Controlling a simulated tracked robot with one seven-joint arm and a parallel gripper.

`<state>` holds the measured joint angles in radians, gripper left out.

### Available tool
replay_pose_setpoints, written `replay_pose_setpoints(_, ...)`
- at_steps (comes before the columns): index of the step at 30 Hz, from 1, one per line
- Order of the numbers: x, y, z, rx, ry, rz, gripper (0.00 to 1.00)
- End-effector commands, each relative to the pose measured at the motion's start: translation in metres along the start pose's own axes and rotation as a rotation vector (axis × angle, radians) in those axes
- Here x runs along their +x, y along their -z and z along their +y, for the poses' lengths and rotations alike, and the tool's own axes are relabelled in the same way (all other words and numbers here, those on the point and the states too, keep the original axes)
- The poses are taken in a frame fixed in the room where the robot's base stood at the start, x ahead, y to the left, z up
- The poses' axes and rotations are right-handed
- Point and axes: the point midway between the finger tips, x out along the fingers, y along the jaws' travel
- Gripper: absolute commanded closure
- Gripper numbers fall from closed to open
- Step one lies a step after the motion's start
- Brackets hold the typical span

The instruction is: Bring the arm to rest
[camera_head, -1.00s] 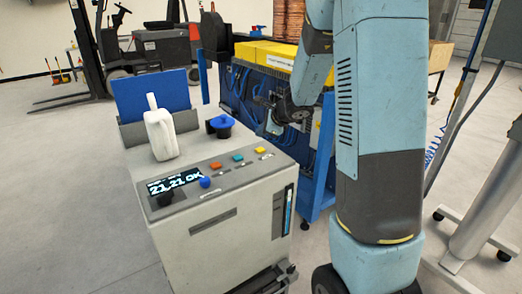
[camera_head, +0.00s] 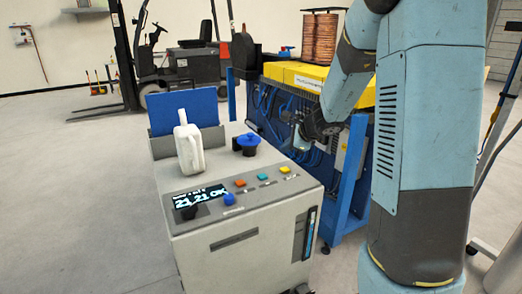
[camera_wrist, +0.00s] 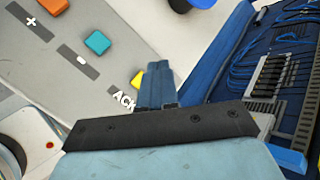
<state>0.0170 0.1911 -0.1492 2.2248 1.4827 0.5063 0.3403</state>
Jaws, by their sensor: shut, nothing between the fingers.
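My gripper (camera_head: 299,144) hangs from my light blue arm, over the right side of the grey console (camera_head: 245,205) and in front of the blue wiring of the machine behind. In the wrist view, its two blue fingers (camera_wrist: 157,80) are together with nothing between them. They point toward the console's panel, beside the yellow button (camera_wrist: 137,79) and the letters "ACK". The fingers look apart from the panel, but the exact gap cannot be told. My arm is bent, with the upper link (camera_head: 425,130) large at the right of the head view.
The console carries a white jug (camera_head: 188,150), a blue-topped knob (camera_head: 248,141) and a lit display (camera_head: 201,201). Close behind stand a blue post (camera_head: 352,175) and a yellow-topped machine (camera_head: 300,75) with a copper coil (camera_head: 320,38). Open floor lies left; a forklift (camera_head: 190,65) stands far back.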

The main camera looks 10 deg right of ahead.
Motion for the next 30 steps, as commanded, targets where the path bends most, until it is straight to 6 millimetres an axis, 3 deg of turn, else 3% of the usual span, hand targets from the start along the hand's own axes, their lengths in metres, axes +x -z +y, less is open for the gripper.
replay_pose_setpoints(9, -0.077, -0.059, 0.031, -0.416, -0.058, -0.076, 1.00)
replay_pose_setpoints(15, -0.129, -0.084, 0.063, -0.709, -0.109, -0.096, 1.00)
replay_pose_setpoints(22, -0.184, -0.095, 0.104, -1.041, -0.175, -0.080, 1.00)
replay_pose_setpoints(30, -0.243, -0.088, 0.151, -1.411, -0.275, -0.004, 1.00)
